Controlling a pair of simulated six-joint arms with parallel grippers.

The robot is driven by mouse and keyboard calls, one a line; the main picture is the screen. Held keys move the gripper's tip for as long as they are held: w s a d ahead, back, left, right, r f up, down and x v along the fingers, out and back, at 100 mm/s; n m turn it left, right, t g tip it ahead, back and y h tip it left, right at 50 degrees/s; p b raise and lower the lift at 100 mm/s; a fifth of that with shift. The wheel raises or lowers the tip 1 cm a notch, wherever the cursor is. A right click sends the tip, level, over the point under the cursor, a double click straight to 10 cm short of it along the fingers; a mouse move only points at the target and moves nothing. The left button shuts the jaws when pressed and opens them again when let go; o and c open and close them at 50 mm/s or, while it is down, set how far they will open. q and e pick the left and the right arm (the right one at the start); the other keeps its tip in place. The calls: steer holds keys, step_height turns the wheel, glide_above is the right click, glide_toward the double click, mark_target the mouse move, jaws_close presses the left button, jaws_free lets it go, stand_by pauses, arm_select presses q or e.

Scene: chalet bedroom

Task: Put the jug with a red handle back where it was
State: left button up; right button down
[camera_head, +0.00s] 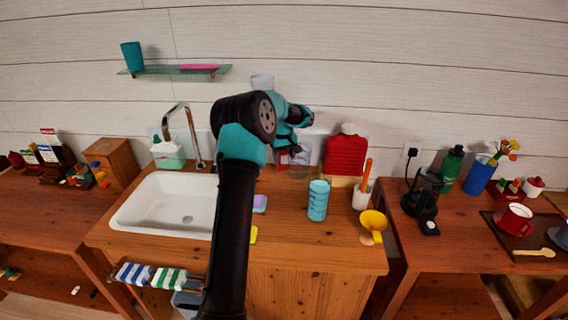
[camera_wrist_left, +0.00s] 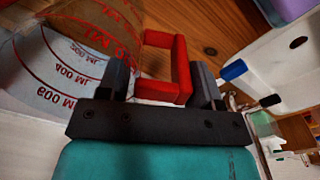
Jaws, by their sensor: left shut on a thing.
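The jug is a clear measuring jug (camera_wrist_left: 85,60) with red volume markings and a red handle (camera_wrist_left: 182,68). In the left wrist view my left gripper (camera_wrist_left: 162,84) has its fingers on either side of the handle, shut on it. In the head view the gripper (camera_head: 290,144) is at the back of the wooden counter, close to the wall. The jug shows there only faintly below it (camera_head: 298,168), partly covered by the gripper. I cannot tell whether its base touches the counter. My right gripper is in neither view.
The white sink (camera_head: 150,208) lies left of my arm. Right of the jug stand a red rack-like object (camera_head: 345,156), a light-blue can (camera_head: 318,202), a white pot (camera_head: 361,197) and a yellow funnel (camera_head: 373,221). The front counter between can and arm is mostly clear.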

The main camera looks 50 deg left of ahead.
mark_target(284, 168)
arm_select(q)
steer(key=shift+f, duration=1.75)
steer(key=o, duration=1.1)
steer(key=r, duration=1.2)
steer(key=shift+s+r, duration=0.15)
steer(key=shift+s, duration=0.05)
